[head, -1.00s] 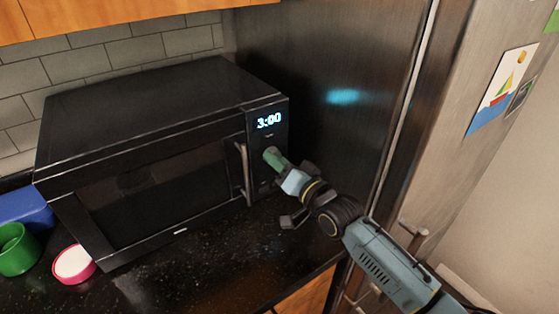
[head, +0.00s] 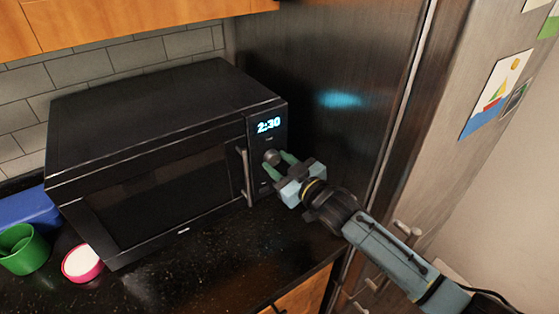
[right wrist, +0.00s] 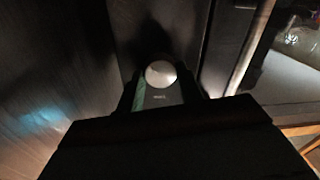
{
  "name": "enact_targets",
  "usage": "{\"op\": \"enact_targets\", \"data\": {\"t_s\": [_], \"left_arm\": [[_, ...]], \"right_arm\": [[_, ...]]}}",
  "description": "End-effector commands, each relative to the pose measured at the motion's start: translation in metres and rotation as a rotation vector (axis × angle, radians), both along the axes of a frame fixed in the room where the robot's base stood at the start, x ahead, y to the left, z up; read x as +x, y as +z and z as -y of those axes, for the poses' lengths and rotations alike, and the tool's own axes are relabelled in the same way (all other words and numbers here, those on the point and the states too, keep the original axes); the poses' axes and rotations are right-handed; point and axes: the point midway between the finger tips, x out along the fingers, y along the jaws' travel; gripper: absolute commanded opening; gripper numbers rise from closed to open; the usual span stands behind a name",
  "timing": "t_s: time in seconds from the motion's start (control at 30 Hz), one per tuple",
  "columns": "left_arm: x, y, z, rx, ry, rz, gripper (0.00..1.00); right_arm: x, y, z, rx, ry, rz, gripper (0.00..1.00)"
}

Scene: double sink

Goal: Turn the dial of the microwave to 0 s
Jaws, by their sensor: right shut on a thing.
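The black microwave (head: 150,130) stands on the dark counter with its door shut. Its lit display (head: 269,125) reads 2:30. The round dial (head: 271,156) is on the control panel below the display, and it also shows as a pale metal knob in the right wrist view (right wrist: 160,73). My right gripper (head: 279,164) is shut on the dial, with its green fingers at either side of it. In the right wrist view the dark gripper body hides much of the lower picture. My left gripper is not in view.
The door handle (head: 246,176) is just left of the dial. The fridge (head: 330,70) stands close on the right. A green cup (head: 24,250), a pink-rimmed bowl (head: 83,265) and a blue object (head: 30,208) are at the left. The counter front (head: 200,275) is clear.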

Motion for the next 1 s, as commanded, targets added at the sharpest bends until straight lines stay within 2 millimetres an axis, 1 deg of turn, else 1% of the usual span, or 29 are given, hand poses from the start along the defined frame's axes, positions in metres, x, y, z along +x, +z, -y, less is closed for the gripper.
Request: {"op": "enact_targets", "data": {"t_s": [0.03, 0.4, 1.0], "left_arm": [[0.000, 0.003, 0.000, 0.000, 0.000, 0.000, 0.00], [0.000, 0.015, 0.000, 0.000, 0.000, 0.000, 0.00], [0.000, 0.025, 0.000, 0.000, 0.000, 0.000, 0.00]], "right_arm": [[0.000, 0.001, 0.000, -0.040, 0.000, 0.025, 0.14], [0.000, 0.002, 0.000, -0.332, -0.001, 0.220, 0.14], [-0.001, 0.002, -0.001, -0.805, 0.000, 0.537, 0.14]]}}
